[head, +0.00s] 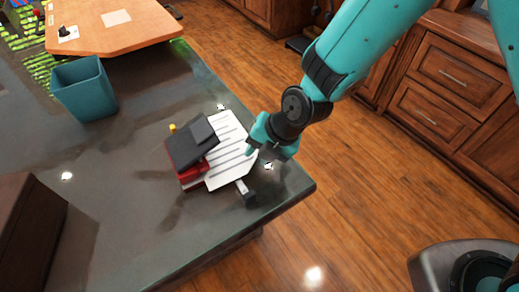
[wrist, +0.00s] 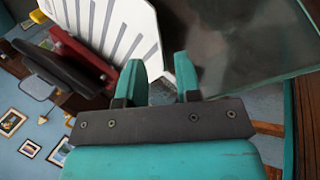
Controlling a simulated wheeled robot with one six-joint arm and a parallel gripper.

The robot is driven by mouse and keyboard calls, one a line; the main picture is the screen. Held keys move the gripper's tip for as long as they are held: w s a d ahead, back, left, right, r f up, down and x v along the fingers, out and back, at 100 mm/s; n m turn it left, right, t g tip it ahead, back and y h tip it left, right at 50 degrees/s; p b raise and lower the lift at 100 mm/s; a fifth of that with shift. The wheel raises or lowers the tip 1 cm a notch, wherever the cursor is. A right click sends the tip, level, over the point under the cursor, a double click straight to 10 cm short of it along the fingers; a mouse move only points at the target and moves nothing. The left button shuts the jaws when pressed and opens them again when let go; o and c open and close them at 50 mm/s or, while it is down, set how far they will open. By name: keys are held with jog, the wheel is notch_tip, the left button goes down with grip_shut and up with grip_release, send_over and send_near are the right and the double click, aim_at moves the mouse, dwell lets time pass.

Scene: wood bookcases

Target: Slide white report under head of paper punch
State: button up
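The white report (head: 232,152), printed with grey bars, lies on the dark counter. Its left side meets the paper punch (head: 192,148), which has a red base and a dark tilted head; the head overlaps that edge in view, and how far the sheet reaches beneath is hidden. My gripper (head: 264,150) is at the report's right edge. In the wrist view, the gripper's fingers (wrist: 161,78) are apart, with the report's edge (wrist: 154,40) showing between and beyond them. Whether they touch the sheet is unclear. The punch (wrist: 80,55) is at upper left there.
A teal bin (head: 84,90) stands at the counter's back left, and a dark brown box (head: 32,235) at front left. The counter's right corner (head: 308,184) is close to my gripper.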

jog(key=shift+r, duration=0.1)
jog(key=v, duration=1.7)
jog(key=shift+d+r, duration=0.1)
jog(key=shift+d, duration=0.05)
jog(key=s+d+r+m+p, duration=0.2)
jog(key=s+r+m, duration=0.3)
jog(key=m, duration=0.8)
jog(key=s+d+r+m+g+h+p, duration=0.1)
jog(key=s+d+r+m, duration=0.4)
jog(key=m, duration=0.8)
jog(key=shift+s+d+r+p, duration=0.3)
jog(key=shift+s+p, duration=0.2)
jog(key=shift+s, duration=0.6)
jog(key=shift+a, duration=0.15)
